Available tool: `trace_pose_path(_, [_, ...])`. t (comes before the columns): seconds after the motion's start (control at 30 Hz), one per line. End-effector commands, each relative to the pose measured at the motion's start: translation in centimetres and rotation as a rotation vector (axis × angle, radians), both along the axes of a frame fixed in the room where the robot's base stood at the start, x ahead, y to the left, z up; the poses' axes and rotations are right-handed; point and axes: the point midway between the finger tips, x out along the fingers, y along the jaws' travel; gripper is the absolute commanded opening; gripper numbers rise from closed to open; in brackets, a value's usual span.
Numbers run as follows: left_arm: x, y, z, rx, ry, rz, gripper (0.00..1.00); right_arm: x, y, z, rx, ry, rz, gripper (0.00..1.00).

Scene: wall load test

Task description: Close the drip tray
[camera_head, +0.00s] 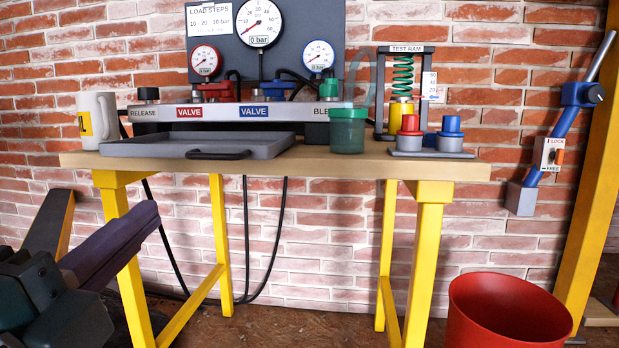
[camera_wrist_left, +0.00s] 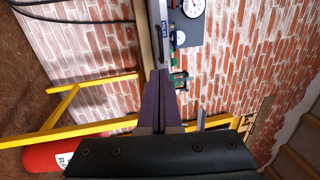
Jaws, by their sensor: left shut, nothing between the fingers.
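The drip tray (camera_head: 140,150) is a shallow grey tray on the bench top. It sticks out in front of the valve panel (camera_head: 235,113), toward the bench's front edge. Its dark handle (camera_head: 218,154) is on the front side. My left gripper (camera_head: 148,214) has purple fingers, shut and empty. In the head view it shows at the lower left, in front of the bench and below the tray, apart from the handle. The shut fingers also show in the left wrist view (camera_wrist_left: 159,76), pointing up the picture toward the bench. My right gripper is in neither view.
A white mug (camera_head: 98,120) stands left of the tray. A green jar (camera_head: 347,131) stands close to its right, with red and blue capped pieces (camera_head: 430,148) beyond. Yellow bench legs (camera_head: 427,250) and a red bucket (camera_head: 505,315) are below. Gauges hang behind.

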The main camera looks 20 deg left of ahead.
Motion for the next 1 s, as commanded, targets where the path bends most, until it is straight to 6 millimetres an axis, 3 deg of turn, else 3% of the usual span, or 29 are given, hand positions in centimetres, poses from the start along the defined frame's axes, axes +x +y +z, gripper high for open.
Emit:
trace_pose_path(0.2, [4.1, 1.1, 1.5, -0.003, -0.005, 0.002, 0.00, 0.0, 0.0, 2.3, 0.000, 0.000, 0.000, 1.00])
trace_pose_path(0.53, [10.2, 2.7, 2.3, -0.003, -0.003, 0.002, 0.00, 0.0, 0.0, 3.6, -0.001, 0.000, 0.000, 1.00])
trace_pose_path(0.73, [11.9, 3.2, 2.4, -0.004, -0.002, 0.002, 0.00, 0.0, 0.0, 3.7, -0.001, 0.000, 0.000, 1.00])
trace_pose_path(1.0, [12.2, 3.2, 2.4, -0.004, -0.001, 0.002, 0.00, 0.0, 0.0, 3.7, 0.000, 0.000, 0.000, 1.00])
